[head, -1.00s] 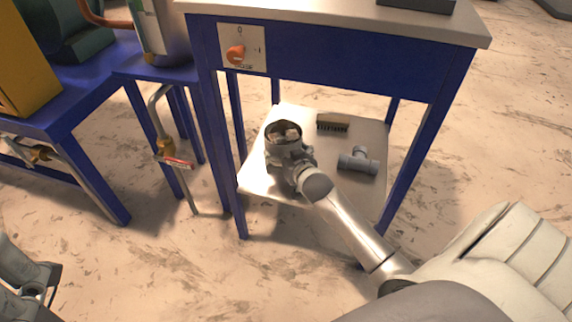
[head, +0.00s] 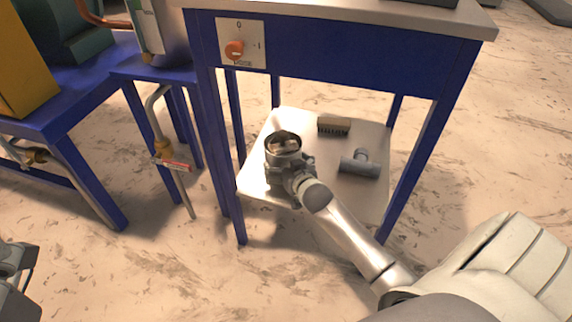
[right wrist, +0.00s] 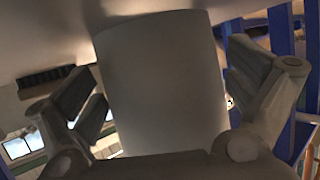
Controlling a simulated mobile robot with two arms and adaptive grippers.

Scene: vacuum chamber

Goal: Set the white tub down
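The white tub (head: 285,155) is upright at the left part of the blue table's lower shelf (head: 255,180), its open top showing small pieces inside. In the right wrist view the pale tub wall (right wrist: 165,90) fills the middle. My right gripper (head: 287,170) reaches in from the front right.
A brush (head: 333,126) and a grey pipe tee (head: 360,163) lie on the shelf, behind and right of the tub. Blue table legs (head: 425,155) and the tabletop (head: 340,20) frame the space. A pipe with a valve (head: 165,150) stands left. The shelf's front right is clear.

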